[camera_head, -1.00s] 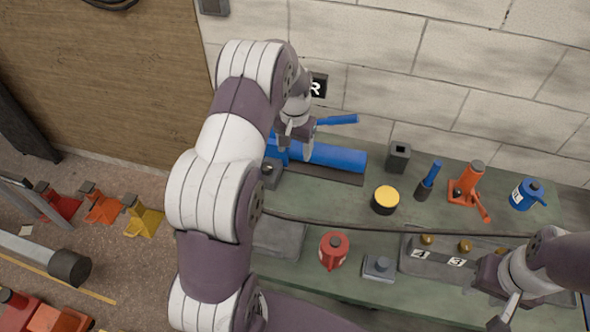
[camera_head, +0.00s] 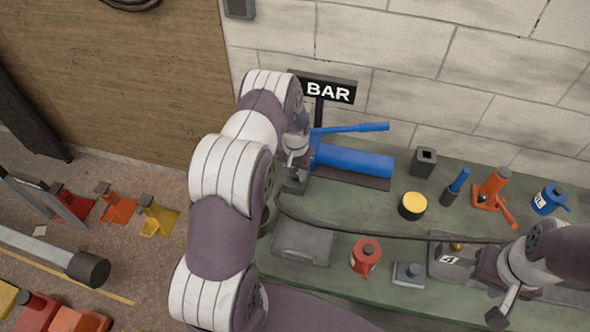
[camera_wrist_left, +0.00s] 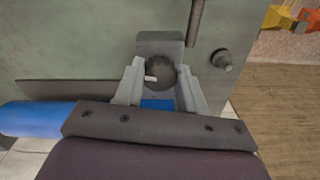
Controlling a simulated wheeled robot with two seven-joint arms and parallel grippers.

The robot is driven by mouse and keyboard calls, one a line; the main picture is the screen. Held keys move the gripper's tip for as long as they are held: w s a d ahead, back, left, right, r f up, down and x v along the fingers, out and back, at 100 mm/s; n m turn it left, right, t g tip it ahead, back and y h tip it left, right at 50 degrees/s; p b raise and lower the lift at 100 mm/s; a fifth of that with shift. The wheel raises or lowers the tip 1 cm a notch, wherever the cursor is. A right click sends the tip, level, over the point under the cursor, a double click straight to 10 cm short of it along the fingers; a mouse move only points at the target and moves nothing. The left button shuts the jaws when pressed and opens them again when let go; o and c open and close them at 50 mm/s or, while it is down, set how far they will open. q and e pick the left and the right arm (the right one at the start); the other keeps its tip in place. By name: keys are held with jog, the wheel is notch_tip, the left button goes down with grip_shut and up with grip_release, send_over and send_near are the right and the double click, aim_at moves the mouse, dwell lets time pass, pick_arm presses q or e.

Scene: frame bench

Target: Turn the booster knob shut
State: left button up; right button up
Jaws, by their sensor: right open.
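The booster is a blue cylinder (camera_head: 352,161) with a blue lever above it, on the green bench near the wall. A dark round knob (camera_wrist_left: 160,74) with a white mark shows in the left wrist view, at the booster's end. My left gripper (camera_wrist_left: 161,82) has one finger on each side of the knob. The fingers stand apart by about the knob's width; I cannot tell whether they press on it. In the head view my left gripper (camera_head: 296,168) is at the booster's left end and hides the knob. My right gripper (camera_head: 500,308) is open at the lower right, away from the booster.
A BAR sign (camera_head: 327,91) stands behind the booster. A black socket block (camera_head: 424,161), yellow-topped can (camera_head: 412,206), orange jack (camera_head: 491,190), blue can (camera_head: 548,199) and red can (camera_head: 365,257) stand on the bench. A dark hose (camera_head: 375,235) crosses it.

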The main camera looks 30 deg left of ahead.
pick_arm(q)
jog(key=shift+r, duration=0.1)
jog(key=shift+c, duration=1)
jog(key=m+b, duration=0.2)
jog(key=m, duration=0.1)
jog(key=shift+w+a, duration=0.1)
jog(key=m+b, duration=0.1)
jog(key=m, duration=0.3)
jog(key=shift+m+b, duration=0.3)
jog(key=shift+b, duration=0.1)
jog(key=m+b, duration=0.1)
jog(key=m, duration=0.3)
jog(key=shift+w+a, duration=0.1)
jog(key=shift+w, duration=0.05)
jog(key=shift+r+m+b, duration=0.1)
jog(key=shift+m+b, duration=0.4)
jog(key=shift+m, duration=1.6)
jog(key=shift+w, duration=0.1)
